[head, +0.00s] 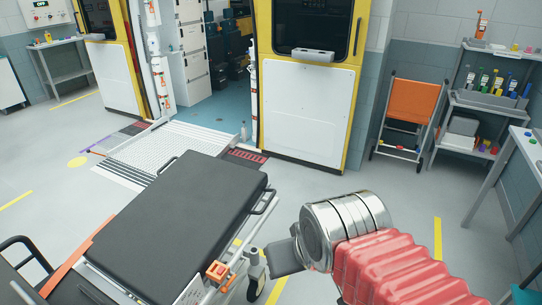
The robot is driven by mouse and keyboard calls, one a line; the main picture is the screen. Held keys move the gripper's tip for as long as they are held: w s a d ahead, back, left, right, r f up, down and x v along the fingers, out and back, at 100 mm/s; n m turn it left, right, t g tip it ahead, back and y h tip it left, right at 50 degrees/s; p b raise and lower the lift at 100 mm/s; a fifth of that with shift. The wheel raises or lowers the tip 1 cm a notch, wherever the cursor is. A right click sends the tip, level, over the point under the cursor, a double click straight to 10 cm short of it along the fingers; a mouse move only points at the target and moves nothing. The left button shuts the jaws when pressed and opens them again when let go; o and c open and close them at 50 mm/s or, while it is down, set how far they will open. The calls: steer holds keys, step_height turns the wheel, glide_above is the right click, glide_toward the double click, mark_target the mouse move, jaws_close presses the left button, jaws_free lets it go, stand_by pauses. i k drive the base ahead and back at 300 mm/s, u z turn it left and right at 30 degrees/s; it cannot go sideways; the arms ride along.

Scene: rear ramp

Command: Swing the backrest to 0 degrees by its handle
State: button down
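A stretcher with a black padded section (185,215) stands in the lower left of the head view. This pad looks like the backrest, but I cannot tell its angle from this one view. An orange handle or latch (217,270) sits on the near right side of the frame, below the pad's edge. A dark loop handle (266,203) sticks out at the pad's right side. My gripper (280,258) is a dark grey shape at the end of my silver wrist, right of the orange part and apart from it. Its fingers are not clearly seen.
A metal ramp (155,148) leads up to the open vehicle behind the stretcher. A folded orange chair (408,100) and a shelf with bottles (490,100) stand at the right. A bench edge (490,180) lies far right. Grey floor (310,185) is clear between stretcher and chair.

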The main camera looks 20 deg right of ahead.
mark_target(189, 218)
steer(key=z, duration=0.05)
steer(key=i, duration=1.35)
steer(key=u, duration=0.45)
